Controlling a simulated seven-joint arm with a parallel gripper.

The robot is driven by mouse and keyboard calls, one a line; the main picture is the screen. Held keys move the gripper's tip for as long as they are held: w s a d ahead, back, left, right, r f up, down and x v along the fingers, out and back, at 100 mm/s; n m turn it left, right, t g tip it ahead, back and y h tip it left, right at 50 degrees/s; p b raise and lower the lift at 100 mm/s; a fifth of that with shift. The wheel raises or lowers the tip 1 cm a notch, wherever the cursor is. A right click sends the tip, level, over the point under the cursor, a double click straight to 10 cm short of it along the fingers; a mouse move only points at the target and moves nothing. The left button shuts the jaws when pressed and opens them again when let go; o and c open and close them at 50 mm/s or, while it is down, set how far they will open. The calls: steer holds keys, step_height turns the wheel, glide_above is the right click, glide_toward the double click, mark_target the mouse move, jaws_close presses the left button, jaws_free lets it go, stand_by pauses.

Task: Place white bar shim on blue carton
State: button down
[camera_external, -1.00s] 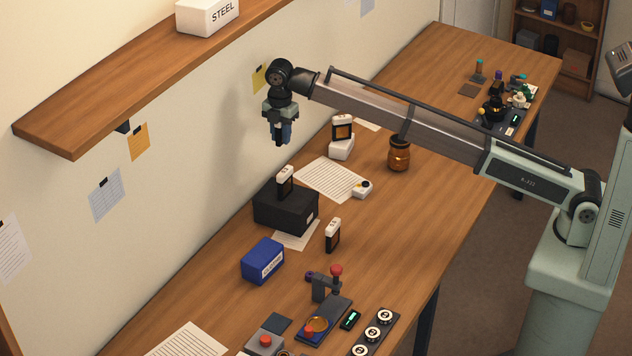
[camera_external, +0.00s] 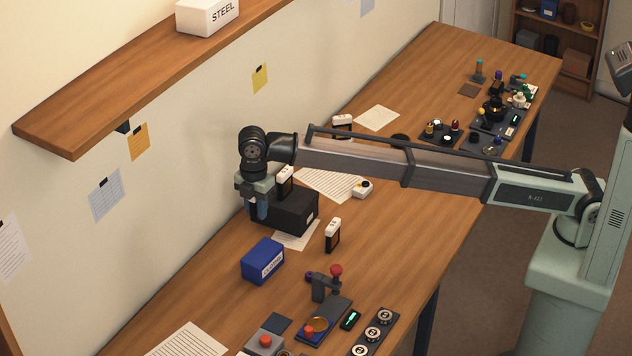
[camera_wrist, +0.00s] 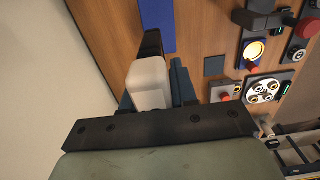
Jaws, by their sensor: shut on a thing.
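The blue carton (camera_external: 260,262) stands on the table by the wall with a pale label on its side; part of it shows at the top of the wrist view (camera_wrist: 156,22). My gripper (camera_external: 260,212) points down, above the table and behind the carton in the outside picture, overlapping the black box's left edge. In the wrist view its dark blue fingers (camera_wrist: 153,92) are shut on a white block, the white bar shim (camera_wrist: 148,80). A dark piece shows just beyond the shim; I cannot tell what it is. The shim is hidden by the fingers in the outside view.
A black box (camera_external: 290,212) bears a white-topped black piece (camera_external: 286,177). A similar piece (camera_external: 333,230) stands right of the carton. A lever device (camera_external: 325,287), a red-button box (camera_external: 265,342) and a dial strip (camera_external: 378,332) lie in front. Bare wood surrounds the carton's left side.

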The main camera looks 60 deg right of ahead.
mark_target(260, 254)
step_height(260, 254, down, 13)
stand_by(0.8)
steer(key=shift+f, duration=0.1)
steer(key=c, duration=0.9)
jaws_free()
step_height(260, 254, up, 12)
steer(key=shift+r, duration=0.1)
